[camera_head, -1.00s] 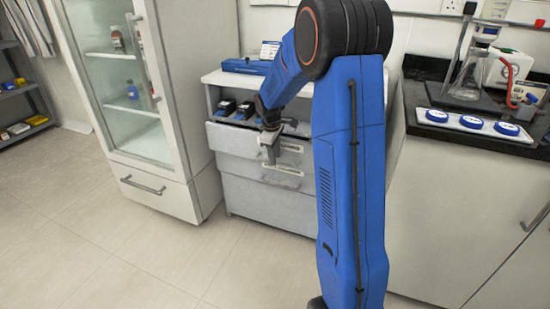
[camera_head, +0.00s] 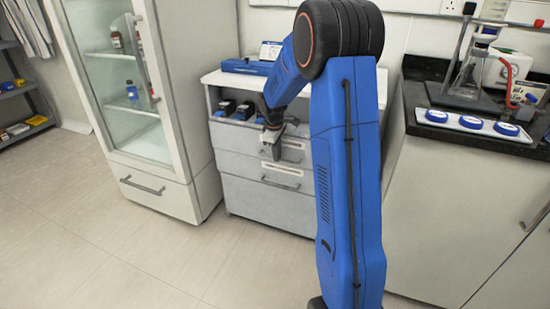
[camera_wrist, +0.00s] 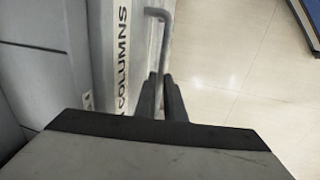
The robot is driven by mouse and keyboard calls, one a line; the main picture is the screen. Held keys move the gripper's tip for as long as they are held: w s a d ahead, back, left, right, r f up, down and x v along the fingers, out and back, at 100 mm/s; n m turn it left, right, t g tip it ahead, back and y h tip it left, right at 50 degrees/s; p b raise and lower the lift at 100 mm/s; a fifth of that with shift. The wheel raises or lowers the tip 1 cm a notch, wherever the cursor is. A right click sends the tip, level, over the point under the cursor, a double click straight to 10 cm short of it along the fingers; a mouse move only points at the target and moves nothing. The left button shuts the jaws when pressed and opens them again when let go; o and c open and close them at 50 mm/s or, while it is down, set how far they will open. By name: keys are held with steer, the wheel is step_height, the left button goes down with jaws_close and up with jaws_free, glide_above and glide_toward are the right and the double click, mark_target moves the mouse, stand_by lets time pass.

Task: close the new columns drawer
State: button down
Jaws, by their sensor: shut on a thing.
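The columns drawer (camera_head: 235,139) is the top drawer of the white cabinet at the middle of the head view. Its front also shows in the wrist view (camera_wrist: 122,60), with a label on which "COLUMNS" can be read; the label's first part is hidden. My gripper (camera_head: 271,145) is at this drawer's front. In the wrist view my gripper (camera_wrist: 165,98) is shut on the drawer's grey bar handle (camera_wrist: 165,35). The drawer looks close to the cabinet body; whether a gap is left cannot be told.
Black-and-blue boxes (camera_head: 245,110) sit in the cabinet above the drawer front. A lower drawer (camera_head: 255,170) looks shut. A glass-door cabinet (camera_head: 136,112) stands left, a dark counter (camera_head: 470,141) with glassware right. The floor (camera_head: 185,260) in front is clear.

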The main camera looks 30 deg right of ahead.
steer(key=shift+w+d, duration=0.5)
steer(key=shift+d, duration=0.05)
steer(key=shift+r, duration=0.1)
steer(key=c, duration=1.8)
jaws_free()
steer(key=shift+d, duration=0.1)
steer(key=shift+c, duration=0.2)
step_height(320, 180, up, 17)
steer(key=s+a, duration=0.2)
steer(key=shift+a, duration=0.3)
